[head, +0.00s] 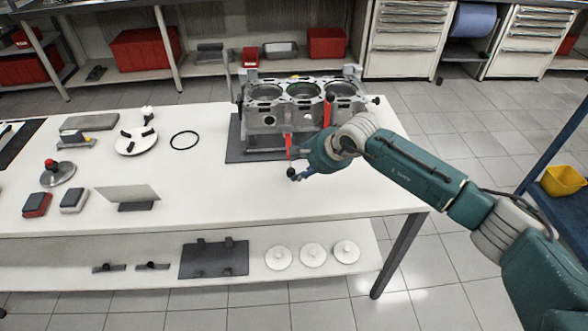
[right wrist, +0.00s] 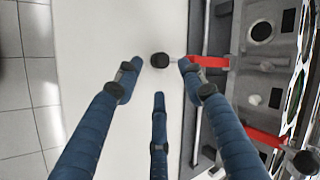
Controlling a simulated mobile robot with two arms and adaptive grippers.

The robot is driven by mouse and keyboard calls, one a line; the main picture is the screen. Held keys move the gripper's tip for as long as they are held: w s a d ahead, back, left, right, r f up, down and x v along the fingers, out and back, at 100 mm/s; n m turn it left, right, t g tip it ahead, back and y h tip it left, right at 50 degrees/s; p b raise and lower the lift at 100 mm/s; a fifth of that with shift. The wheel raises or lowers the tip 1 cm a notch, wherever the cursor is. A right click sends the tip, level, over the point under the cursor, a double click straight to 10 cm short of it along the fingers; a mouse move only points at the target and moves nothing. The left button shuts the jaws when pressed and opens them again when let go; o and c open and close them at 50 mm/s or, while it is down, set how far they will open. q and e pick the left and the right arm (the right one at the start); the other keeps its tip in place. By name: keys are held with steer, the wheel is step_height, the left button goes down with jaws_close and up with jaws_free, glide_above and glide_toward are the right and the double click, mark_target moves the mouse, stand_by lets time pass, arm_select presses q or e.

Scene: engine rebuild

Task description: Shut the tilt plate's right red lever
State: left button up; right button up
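The tilt plate's fixture carries a grey engine block (head: 300,92) on the table. It has two red levers. The right one (head: 327,113) stands up against the block's front; it also shows low in the right wrist view (right wrist: 262,137). The left one (head: 289,146) hangs toward the table front, its black knob (head: 291,172) outward. In the right wrist view this lever (right wrist: 212,62) has its knob (right wrist: 160,60) between my fingertips. My right gripper (head: 301,172) is open; its three blue fingers (right wrist: 157,80) are spread, with no clear contact. My left gripper is out of view.
The white table (head: 220,195) holds a black ring (head: 184,140), a white disc (head: 136,141), a tilted plate (head: 128,194) and small blocks at left. The table front between plate and gripper is clear. A blue shelf (head: 550,170) stands at right.

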mark_target(293, 172)
steer(key=shift+x, duration=2.75)
steer(key=shift+a, duration=0.1)
jaws_close()
